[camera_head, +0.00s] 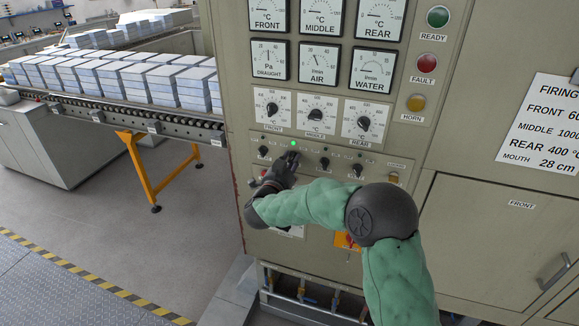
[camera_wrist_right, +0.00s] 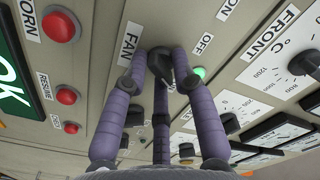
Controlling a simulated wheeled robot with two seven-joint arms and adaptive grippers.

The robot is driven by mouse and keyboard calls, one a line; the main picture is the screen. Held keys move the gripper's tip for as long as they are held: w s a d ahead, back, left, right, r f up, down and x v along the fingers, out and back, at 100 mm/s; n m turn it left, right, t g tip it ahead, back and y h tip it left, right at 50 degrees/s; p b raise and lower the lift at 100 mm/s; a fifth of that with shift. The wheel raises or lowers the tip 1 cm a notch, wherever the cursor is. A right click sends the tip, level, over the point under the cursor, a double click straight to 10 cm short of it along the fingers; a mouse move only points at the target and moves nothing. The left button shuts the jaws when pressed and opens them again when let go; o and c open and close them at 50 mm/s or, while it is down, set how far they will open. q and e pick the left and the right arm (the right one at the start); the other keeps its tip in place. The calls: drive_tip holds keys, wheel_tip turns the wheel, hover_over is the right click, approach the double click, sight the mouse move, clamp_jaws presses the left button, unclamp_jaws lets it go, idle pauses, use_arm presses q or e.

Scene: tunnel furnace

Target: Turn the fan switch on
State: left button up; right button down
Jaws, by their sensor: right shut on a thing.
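The fan switch (camera_wrist_right: 160,68) is a black rotary knob beside the FAN label (camera_wrist_right: 130,45) in the right wrist view. ON and OFF labels stand near it. Several purple fingers of my right gripper (camera_wrist_right: 159,56) are closed around the knob. In the head view my right gripper (camera_head: 287,160) is at the row of small switches on the control panel (camera_head: 235,100) and hides the fan switch. A green lamp (camera_head: 293,143) just above the gripper is lit; it also shows in the right wrist view (camera_wrist_right: 199,72). I cannot tell the knob's exact angle. My left gripper is out of view.
Other small switches (camera_head: 325,162) sit close to the right of my gripper, with dial knobs (camera_head: 316,114) above. Red buttons (camera_wrist_right: 60,25) are near in the wrist view. A conveyor with stacked blocks (camera_head: 185,85) stands at left. The floor (camera_head: 90,220) at lower left is clear.

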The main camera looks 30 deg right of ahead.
drive_tip(key=shift+s+d+f, duration=0.1)
drive_tip(key=shift+d, duration=0.05)
idle(0.3)
drive_tip(key=c, duration=1.3)
unclamp_jaws()
drive_tip(key=shift+o, duration=0.5)
drive_tip(key=shift+d, duration=0.1)
